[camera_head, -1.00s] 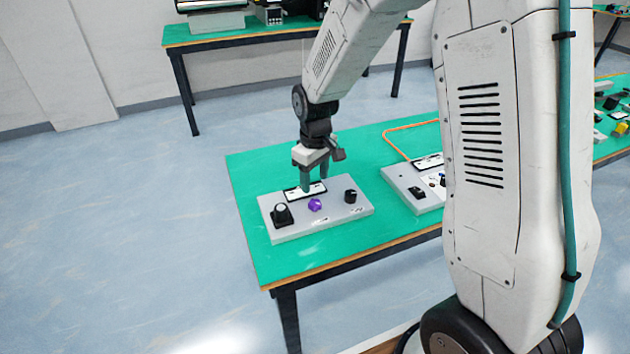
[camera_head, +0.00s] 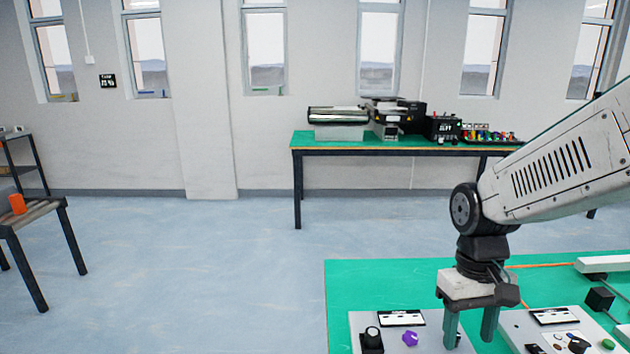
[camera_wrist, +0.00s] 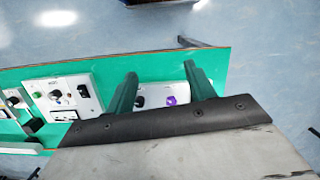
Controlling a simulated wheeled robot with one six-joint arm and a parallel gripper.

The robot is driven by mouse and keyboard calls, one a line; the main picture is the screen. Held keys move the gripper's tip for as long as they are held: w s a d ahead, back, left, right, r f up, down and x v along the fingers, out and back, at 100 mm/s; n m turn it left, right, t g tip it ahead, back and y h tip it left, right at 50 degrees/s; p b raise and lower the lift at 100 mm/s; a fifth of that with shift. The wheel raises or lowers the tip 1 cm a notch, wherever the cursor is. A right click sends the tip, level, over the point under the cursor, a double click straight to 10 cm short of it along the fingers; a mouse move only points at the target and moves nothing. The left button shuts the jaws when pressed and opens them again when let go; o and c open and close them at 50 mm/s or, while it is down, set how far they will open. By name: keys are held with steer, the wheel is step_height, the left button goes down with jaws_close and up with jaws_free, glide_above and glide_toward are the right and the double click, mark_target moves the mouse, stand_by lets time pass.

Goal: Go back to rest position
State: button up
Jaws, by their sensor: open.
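My gripper (camera_head: 468,328) hangs at the lower right of the head view, over the green table (camera_head: 345,290). Its two green fingers are apart with nothing between them in the wrist view (camera_wrist: 162,90). Behind the fingers is a grey control panel (camera_head: 435,338) with a black knob (camera_head: 372,340) and a purple knob (camera_head: 410,338). The purple knob also shows in the wrist view (camera_wrist: 171,100), between the fingers in the picture and apart from them. The lower part of the panel is cut off in the head view.
A second control panel (camera_head: 520,330) with buttons stands to the right on the same table. A back table (camera_head: 297,141) holds machines by the wall. A small dark table (camera_head: 40,208) with an orange object (camera_head: 17,204) stands at the left. The floor (camera_head: 210,270) between is clear.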

steer(key=s+d+r+m+t, duration=0.1)
steer(key=s+r+t, duration=0.2)
steer(key=s+r, duration=0.6)
steer(key=s, duration=0.4)
steer(key=shift+d+m+t, duration=0.15)
steer(key=shift+m+t, duration=0.15)
steer(key=shift+s+r, duration=0.1)
stand_by(0.6)
